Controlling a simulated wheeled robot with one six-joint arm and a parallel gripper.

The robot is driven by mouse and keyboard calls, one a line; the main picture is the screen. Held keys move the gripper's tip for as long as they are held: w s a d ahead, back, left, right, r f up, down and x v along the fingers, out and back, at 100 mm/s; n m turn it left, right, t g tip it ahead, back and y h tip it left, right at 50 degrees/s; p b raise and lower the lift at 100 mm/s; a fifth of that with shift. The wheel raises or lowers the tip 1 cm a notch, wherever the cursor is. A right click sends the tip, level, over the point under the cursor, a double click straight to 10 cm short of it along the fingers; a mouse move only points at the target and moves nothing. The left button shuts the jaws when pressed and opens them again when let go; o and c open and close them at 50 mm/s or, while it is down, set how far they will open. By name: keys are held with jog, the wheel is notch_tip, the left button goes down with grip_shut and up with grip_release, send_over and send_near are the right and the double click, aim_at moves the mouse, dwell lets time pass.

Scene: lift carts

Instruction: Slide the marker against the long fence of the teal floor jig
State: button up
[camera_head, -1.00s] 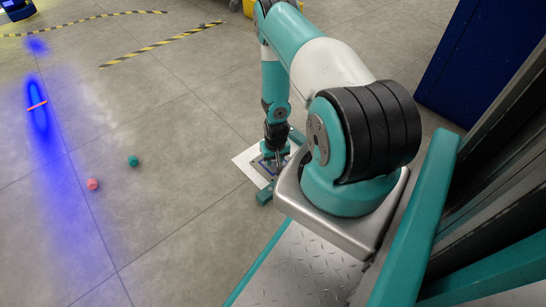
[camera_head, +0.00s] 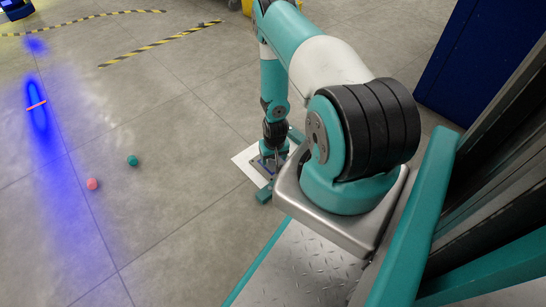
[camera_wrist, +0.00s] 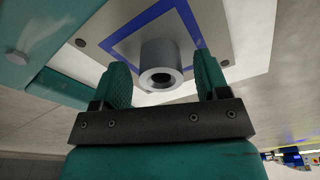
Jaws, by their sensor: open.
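The marker (camera_wrist: 160,58), a grey cylinder with a round hole in its end, shows in the wrist view between the two fingers of my gripper (camera_wrist: 163,72). The fingers are open, with a visible gap on each side of it. Behind the marker is a grey plate with a blue square outline (camera_wrist: 128,42). A teal bar (camera_wrist: 60,88) of the jig lies left of the marker, apart from it. In the head view my gripper (camera_head: 271,160) is low over the jig, which shows a teal block (camera_head: 264,195) at its near end. My arm hides much of the jig and the marker there.
A white sheet (camera_head: 243,160) lies under the jig. A red piece (camera_head: 92,184) and a green piece (camera_head: 132,161) lie on the floor to the left. Black-and-yellow tape (camera_head: 160,44) crosses the floor farther back. The floor between is clear.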

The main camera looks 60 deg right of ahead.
notch_tip(320, 180, up, 17)
jog(key=s+a+p, duration=0.1)
jog(key=p, duration=0.8)
jog(key=shift+s, duration=0.3)
jog(key=shift+a, duration=0.1)
jog(key=w+a+r+n+y+p, duration=0.1)
jog(key=w+a+r, duration=0.25)
jog(key=r, duration=0.25)
jog(key=w+a+r+n+p, duration=0.1)
jog(key=w+a+r, duration=0.1)
jog(key=w+r, duration=0.3)
jog(key=s+a+r+n+y+p, duration=0.1)
jog(key=a+r+n+y, duration=0.15)
jog(key=a+r, duration=0.9)
jog(key=s+a+r+n+y+p, duration=0.1)
jog(key=a+r+n, duration=0.2)
jog(key=a+r, duration=0.9)
jog(key=s+a+r+n+p, duration=0.1)
jog(key=s+a+r+n, duration=0.1)
jog(key=s+r, duration=0.3)
jog(key=s+a+r+n+g+p, duration=0.1)
jog(key=s+a+r+n, duration=0.15)
jog(key=s+r, duration=0.35)
jog(key=s+a+r+n+p, duration=0.1)
jog(key=s+a+r+n, duration=0.1)
jog(key=s+r, duration=0.3)
notch_tip(320, 180, up, 38)
jog(key=p, duration=3.7)
jog(key=shift+a, duration=0.15)
